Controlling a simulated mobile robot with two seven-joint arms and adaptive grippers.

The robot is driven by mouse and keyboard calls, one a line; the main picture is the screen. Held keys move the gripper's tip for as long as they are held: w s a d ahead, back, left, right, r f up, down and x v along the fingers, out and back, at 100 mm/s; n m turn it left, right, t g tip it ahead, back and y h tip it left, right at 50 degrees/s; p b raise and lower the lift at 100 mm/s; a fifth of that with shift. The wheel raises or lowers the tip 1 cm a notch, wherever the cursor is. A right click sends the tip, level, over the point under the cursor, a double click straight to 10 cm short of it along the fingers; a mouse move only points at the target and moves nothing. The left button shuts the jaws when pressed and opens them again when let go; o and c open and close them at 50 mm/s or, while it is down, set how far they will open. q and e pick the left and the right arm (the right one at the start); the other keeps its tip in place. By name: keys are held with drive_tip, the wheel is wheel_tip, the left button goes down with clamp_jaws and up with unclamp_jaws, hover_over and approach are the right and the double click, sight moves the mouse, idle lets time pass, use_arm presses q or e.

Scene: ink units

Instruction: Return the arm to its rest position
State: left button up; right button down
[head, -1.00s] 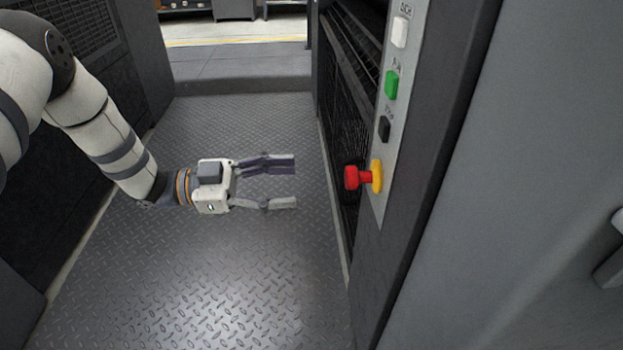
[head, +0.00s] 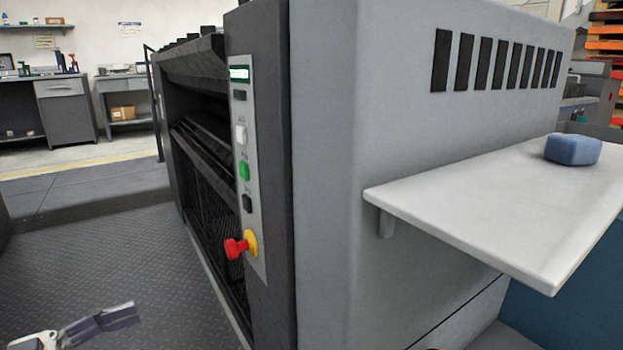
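My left gripper (head: 110,326) shows only in part at the bottom left corner of the head view. One dark finger and a bit of its pale body are in the picture. The finger points right, with bare floor beside it and no second finger against it, so the gripper looks open. Nothing shows in its grasp. It is apart from the machine (head: 335,190), to the left of the red emergency stop knob (head: 236,248) on its yellow base. The rest of the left arm is out of the picture. My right gripper is not in view.
The control strip (head: 241,120) has white, green and black buttons. The patterned floor (head: 110,255) left of the machine is clear. Workbenches (head: 65,108) stand at the back.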

use_arm(q)
drive_tip(key=s+d+f+n+g+y+p, duration=0.2)
drive_tip(key=s+d+n+y+p, duration=0.25)
drive_tip(key=s+p, duration=0.4)
drive_tip(key=s+d+f+n+g+y+p, duration=0.25)
drive_tip(key=s+n+y+p, duration=0.35)
drive_tip(key=p, duration=0.3)
drive_tip(key=s+r+n+g+y+p, duration=0.1)
drive_tip(key=s+r+g+p, duration=0.3)
drive_tip(key=s, duration=1.1)
drive_tip(key=s+a+r+n+g+y+p, duration=0.1)
drive_tip(key=s+r+p, duration=0.5)
drive_tip(key=s, duration=0.9)
drive_tip(key=r+n+g+y, duration=0.1)
drive_tip(key=g+y, duration=0.1)
drive_tip(key=g, duration=0.1)
drive_tip(key=shift+a+r+p, duration=0.2)
drive_tip(key=shift+r+p, duration=0.2)
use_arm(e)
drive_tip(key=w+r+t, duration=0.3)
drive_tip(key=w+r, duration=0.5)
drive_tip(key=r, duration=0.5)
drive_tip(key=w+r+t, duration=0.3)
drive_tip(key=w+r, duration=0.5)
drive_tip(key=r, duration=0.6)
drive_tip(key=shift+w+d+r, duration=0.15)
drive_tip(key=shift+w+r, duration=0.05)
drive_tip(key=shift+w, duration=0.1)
use_arm(q)
drive_tip(key=shift+n, duration=0.25)
